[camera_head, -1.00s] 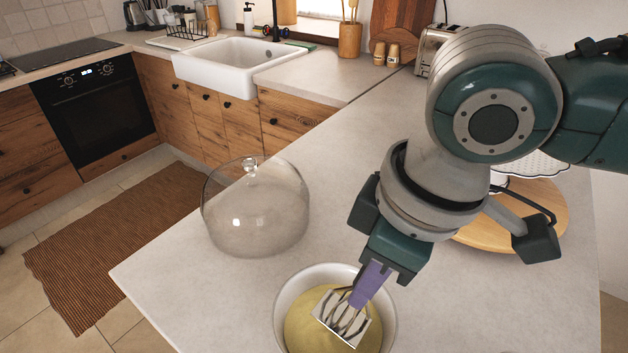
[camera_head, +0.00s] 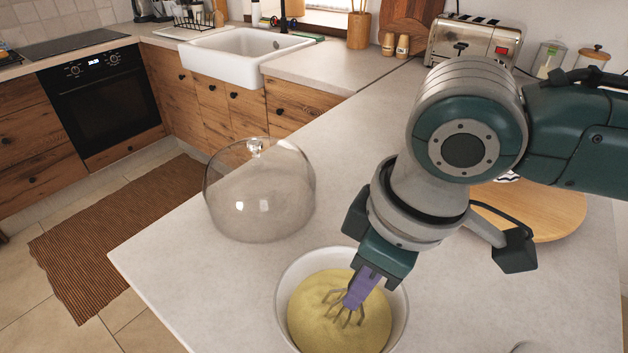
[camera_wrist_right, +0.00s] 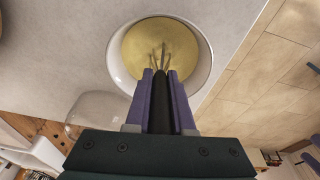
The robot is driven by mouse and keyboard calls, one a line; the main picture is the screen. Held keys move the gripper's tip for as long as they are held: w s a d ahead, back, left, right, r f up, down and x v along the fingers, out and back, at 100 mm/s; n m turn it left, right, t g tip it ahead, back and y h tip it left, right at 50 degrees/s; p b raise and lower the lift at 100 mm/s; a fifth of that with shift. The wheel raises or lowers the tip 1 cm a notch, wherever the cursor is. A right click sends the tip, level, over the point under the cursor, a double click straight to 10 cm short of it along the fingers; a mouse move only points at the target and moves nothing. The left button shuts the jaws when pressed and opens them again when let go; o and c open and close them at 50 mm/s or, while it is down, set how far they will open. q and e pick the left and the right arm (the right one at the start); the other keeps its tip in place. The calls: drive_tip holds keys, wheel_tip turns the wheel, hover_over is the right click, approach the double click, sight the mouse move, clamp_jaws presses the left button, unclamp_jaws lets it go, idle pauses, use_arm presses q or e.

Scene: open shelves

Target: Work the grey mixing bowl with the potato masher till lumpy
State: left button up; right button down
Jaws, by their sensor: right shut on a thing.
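The grey mixing bowl (camera_head: 283,288) looks pale, almost white, and stands on the counter at the bottom middle of the head view. It holds yellow mash (camera_head: 330,333) with a fairly smooth surface. My right gripper (camera_head: 362,285) is above the bowl, shut on the potato masher (camera_head: 346,303). The masher's metal wires go down into the mash, and its flat head is hidden there. In the right wrist view, the purple fingers (camera_wrist_right: 160,95) grip the dark handle, and the masher wires (camera_wrist_right: 160,56) reach into the bowl (camera_wrist_right: 204,62). My left gripper is not in view.
A clear glass dome (camera_head: 258,205) stands on the counter left of and behind the bowl. A round wooden board (camera_head: 555,212) lies behind my right arm. A toaster (camera_head: 474,42) is farther back. The counter's left edge is near the bowl; the counter between bowl and dome is clear.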

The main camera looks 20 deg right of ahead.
drive_tip(key=shift+f, duration=0.4)
idle(0.4)
